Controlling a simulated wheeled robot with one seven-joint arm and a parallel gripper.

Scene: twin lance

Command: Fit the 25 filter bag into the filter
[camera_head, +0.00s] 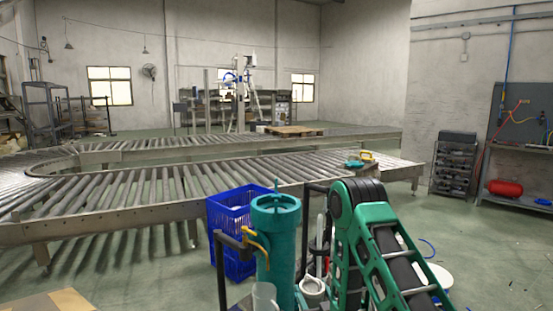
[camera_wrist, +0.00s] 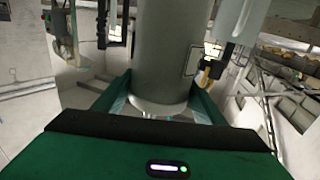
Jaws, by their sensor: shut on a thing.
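The teal filter housing (camera_head: 276,240) stands upright in the front middle of the head view. A round teal top with a small upright rod shows on it, and a yellow handle (camera_head: 256,240) is beside it. In the wrist view my gripper (camera_wrist: 162,100) is shut around a plain grey cylinder (camera_wrist: 165,45), which looks like the filter bag. Its side carries a pale square label (camera_wrist: 193,60), whose number I cannot read. The cylinder's far end is out of frame. The head view does not show my gripper or the held cylinder.
A blue crate (camera_head: 230,262) stands just behind the filter, left of it. A dark post with a bar (camera_head: 221,262) and a clear jug (camera_head: 265,297) are close in front. A long roller conveyor (camera_head: 130,200) runs behind. Open floor (camera_head: 150,265) lies to the left.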

